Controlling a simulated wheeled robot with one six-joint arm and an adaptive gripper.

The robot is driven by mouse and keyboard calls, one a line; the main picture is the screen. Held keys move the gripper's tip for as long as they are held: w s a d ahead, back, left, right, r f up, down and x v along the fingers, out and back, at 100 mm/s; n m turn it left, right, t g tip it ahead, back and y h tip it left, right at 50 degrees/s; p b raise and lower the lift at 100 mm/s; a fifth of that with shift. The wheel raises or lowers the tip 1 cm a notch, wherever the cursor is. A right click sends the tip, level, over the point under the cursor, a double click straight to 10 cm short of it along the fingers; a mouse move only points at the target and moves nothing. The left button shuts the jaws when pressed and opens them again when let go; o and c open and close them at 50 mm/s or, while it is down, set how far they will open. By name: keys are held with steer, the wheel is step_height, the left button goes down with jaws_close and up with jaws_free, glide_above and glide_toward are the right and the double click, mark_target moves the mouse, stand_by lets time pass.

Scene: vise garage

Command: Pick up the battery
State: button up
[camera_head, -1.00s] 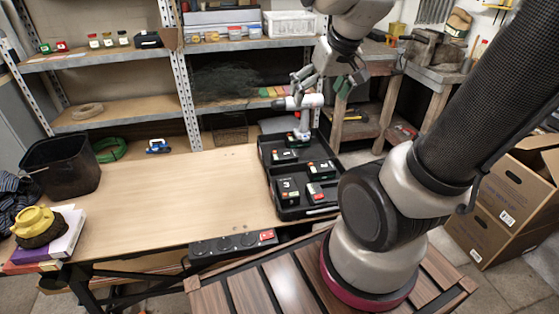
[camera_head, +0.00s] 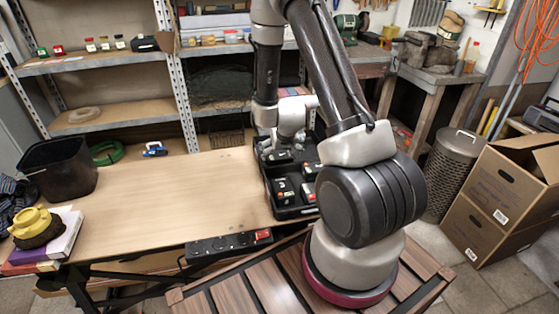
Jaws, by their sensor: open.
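Several dark batteries with red and green parts lie in the black tray (camera_head: 267,190) at the right end of the workbench. One battery (camera_head: 285,191) is at the front left of the tray, and another battery (camera_head: 308,193) is to its right. A third battery (camera_head: 277,157) is at the back left, close under my gripper (camera_head: 272,147). My gripper is open and points down over the tray's back left part. Its fingertips are small and dark, and I cannot tell whether they touch this battery. My arm hides the tray's right side.
A black power strip (camera_head: 228,243) runs along the bench's front edge. The wooden benchtop (camera_head: 170,200) is mostly clear. Cardboard boxes (camera_head: 500,200) stand on the right.

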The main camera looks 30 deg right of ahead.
mark_target(280, 155)
steer(key=x, duration=0.5)
steer(key=shift+d, duration=0.25)
steer(key=shift+r, duration=0.1)
steer(key=c, duration=1.2)
steer(key=shift+c, duration=0.2)
steer(key=shift+r, duration=0.1)
